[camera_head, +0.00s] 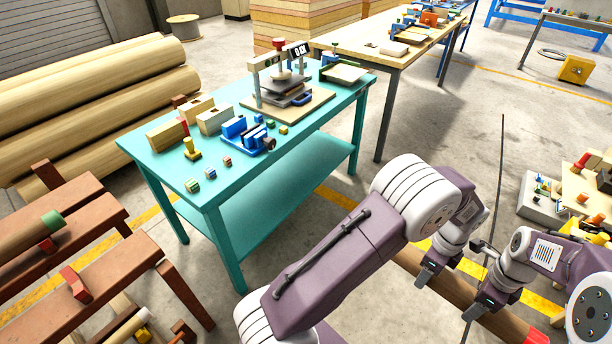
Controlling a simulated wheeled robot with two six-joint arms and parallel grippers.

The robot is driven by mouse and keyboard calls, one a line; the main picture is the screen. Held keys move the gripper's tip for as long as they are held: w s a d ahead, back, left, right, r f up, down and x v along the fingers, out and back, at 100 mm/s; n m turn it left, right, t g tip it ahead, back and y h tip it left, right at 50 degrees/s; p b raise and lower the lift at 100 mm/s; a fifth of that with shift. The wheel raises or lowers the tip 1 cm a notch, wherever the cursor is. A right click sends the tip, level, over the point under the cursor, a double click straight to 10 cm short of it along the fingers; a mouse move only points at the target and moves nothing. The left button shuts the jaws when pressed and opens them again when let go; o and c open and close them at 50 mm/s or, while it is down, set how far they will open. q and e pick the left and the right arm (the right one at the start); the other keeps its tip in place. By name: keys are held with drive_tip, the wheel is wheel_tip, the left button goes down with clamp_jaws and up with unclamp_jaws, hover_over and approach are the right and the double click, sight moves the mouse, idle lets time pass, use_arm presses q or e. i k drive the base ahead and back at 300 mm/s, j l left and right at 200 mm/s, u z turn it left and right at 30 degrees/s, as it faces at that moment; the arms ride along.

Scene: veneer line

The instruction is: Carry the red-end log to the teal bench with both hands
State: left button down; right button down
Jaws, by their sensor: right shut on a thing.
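The red-end log (456,287) is a brown log at the lower right, slanting down to its red end (537,337). Its far part is hidden behind my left arm. My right gripper (483,305) is shut on the log near the red end. My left gripper (428,275) is at the log farther along; its fingers are too small and partly hidden to tell whether they are shut. The teal bench (185,168) stands left of centre, apart from the log. Wooden blocks, a blue vise and a press stand on its top.
Brown trestles (110,284) with a green-end log (30,235) stand at the lower left. Big logs (90,80) lie behind them. A wooden table (375,55) stands behind the bench. A cluttered low station (590,190) is at the right.

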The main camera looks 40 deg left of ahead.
sight(27, 323)
drive_tip(key=k+j+u, duration=0.15)
drive_tip(key=u, duration=0.3)
drive_tip(key=k+j+u, duration=0.1)
drive_tip(key=j+u, duration=0.25)
drive_tip(key=u, duration=0.15)
drive_tip(key=j+u, duration=0.7)
drive_tip(key=u, duration=0.2)
drive_tip(key=j+u, duration=0.35)
drive_tip(key=u, duration=0.15)
drive_tip(key=j+u, duration=0.3)
drive_tip(key=u, duration=0.15)
drive_tip(key=i+j+u, duration=0.2)
drive_tip(key=u, duration=0.25)
